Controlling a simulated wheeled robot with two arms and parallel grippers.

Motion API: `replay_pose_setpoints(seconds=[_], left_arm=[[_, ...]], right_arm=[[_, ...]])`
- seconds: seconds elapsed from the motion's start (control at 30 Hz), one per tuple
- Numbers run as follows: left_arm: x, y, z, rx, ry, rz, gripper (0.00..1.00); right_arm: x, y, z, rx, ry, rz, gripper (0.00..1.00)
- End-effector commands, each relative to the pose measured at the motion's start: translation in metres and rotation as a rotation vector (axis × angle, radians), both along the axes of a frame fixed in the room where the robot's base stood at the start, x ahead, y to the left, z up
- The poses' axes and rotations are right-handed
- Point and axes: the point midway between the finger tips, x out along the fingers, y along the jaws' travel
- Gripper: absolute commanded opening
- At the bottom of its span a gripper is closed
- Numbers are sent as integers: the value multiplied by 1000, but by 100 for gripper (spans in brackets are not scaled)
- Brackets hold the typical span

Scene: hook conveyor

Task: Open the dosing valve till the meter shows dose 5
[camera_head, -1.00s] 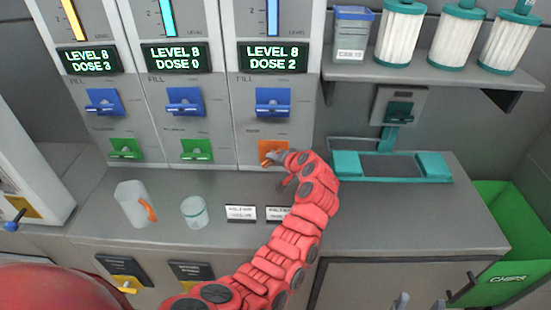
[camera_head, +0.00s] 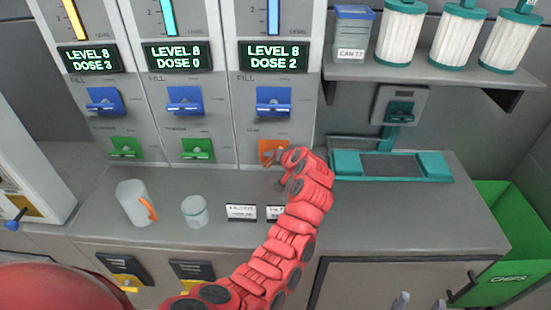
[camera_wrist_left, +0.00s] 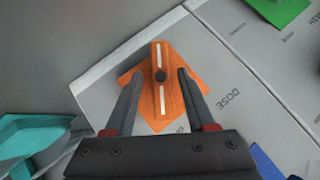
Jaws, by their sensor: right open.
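The orange dosing valve (camera_head: 272,151) is low on the rightmost dispenser column. Its meter (camera_head: 273,56) reads LEVEL 8, DOSE 2. The wrist view shows the valve close up, with an orange bar handle (camera_wrist_left: 158,92) on an orange plate beside the word DOSE. The open fingers (camera_wrist_left: 160,92) stand on either side of the handle, with a visible gap on both sides.
Blue fill valve (camera_head: 273,101) sits above the orange one. Two neighbouring columns have green valves (camera_head: 197,149) and meters reading DOSE 0 and DOSE 3. A jug (camera_head: 132,203) and a jar (camera_head: 194,211) stand on the counter. A teal-ended tray (camera_head: 433,166) lies right of the arm.

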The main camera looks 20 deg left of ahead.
Motion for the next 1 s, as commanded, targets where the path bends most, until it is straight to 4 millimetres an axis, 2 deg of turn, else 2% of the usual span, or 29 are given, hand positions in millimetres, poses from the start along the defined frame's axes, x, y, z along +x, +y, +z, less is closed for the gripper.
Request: replay_pose_setpoints(seconds=[0.3,0.47,0.57,0.8,1.0], left_arm=[[0,-1,1,1,-1,0,57],[-8,-10,10,1,-7,-2,57],[-19,-22,19,-2,-5,-3,57],[-56,-61,57,-1,-6,-5,57],[-82,-86,85,-1,-6,-5,57]], right_arm=[[0,0,0,0,0,0,57],[0,0,-4,0,0,0,57],[0,0,-7,0,0,0,57],[0,0,-18,0,0,0,57],[0,0,-24,0,0,0,57]])
